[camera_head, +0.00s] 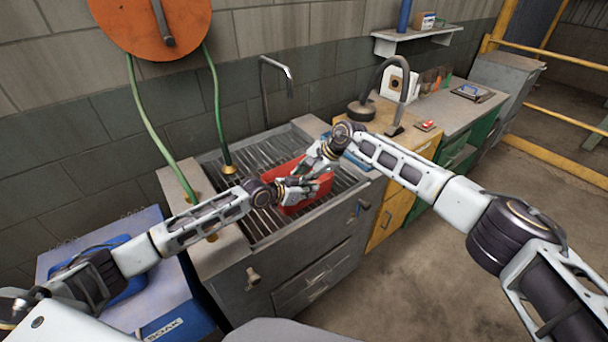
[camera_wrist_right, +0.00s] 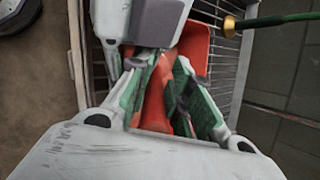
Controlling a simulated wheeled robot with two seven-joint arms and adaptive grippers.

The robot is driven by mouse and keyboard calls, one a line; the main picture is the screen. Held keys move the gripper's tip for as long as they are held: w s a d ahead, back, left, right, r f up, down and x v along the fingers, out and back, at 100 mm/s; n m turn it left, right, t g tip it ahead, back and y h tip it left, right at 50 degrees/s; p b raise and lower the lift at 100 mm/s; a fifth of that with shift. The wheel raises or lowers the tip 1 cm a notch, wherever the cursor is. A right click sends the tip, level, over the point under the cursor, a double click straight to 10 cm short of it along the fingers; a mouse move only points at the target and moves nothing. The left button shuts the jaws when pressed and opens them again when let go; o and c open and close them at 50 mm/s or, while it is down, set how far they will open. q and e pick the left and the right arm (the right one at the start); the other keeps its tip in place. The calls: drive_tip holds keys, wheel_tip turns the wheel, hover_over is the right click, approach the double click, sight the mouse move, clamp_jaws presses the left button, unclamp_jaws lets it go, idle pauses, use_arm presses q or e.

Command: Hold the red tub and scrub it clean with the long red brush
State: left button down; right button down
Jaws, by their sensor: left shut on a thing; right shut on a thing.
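The red tub (camera_head: 322,187) sits on the slatted sink grate in the head view, partly hidden by both grippers. It also shows at the top of the right wrist view (camera_wrist_right: 195,45). My left gripper (camera_head: 308,188) is shut on the tub's near left side. My right gripper (camera_head: 322,165) is over the tub from the far right. In the right wrist view its fingers (camera_wrist_right: 160,95) are shut on a red handle, the long red brush (camera_wrist_right: 157,95), which points towards the tub. The brush's bristles are hidden.
The grey sink (camera_head: 262,222) has a slatted grate (camera_head: 262,155) and a tall faucet (camera_head: 277,75). A green hose (camera_head: 215,100) with a brass nozzle (camera_head: 229,170) hangs to the left. A blue soak bin (camera_head: 180,322) stands left; a wooden cabinet (camera_head: 395,215) stands right.

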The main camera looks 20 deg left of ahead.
drive_tip(key=shift+s+a+f+g, duration=0.2)
drive_tip(key=shift+s+a, duration=0.3)
drive_tip(key=shift+s, duration=0.2)
drive_tip(key=shift+s+a+f+g, duration=0.1)
drive_tip(key=shift+s+a+g, duration=0.1)
drive_tip(key=shift+s+a, duration=0.35)
drive_tip(key=shift+d, duration=0.15)
drive_tip(key=shift+w+d, duration=0.6)
drive_tip(key=shift+w, duration=0.2)
drive_tip(key=shift+w+d, duration=0.6)
drive_tip(key=shift+w, duration=0.15)
drive_tip(key=shift+w+d, duration=0.1)
drive_tip(key=shift+w+d, duration=0.25)
drive_tip(key=shift+w, duration=0.05)
drive_tip(key=shift+w+d+r, duration=0.2)
drive_tip(key=shift+w+d, duration=0.2)
drive_tip(key=shift+w, duration=0.2)
drive_tip(key=shift+w+d+r, duration=0.2)
drive_tip(key=shift+w+d, duration=0.15)
drive_tip(key=shift+w, duration=0.25)
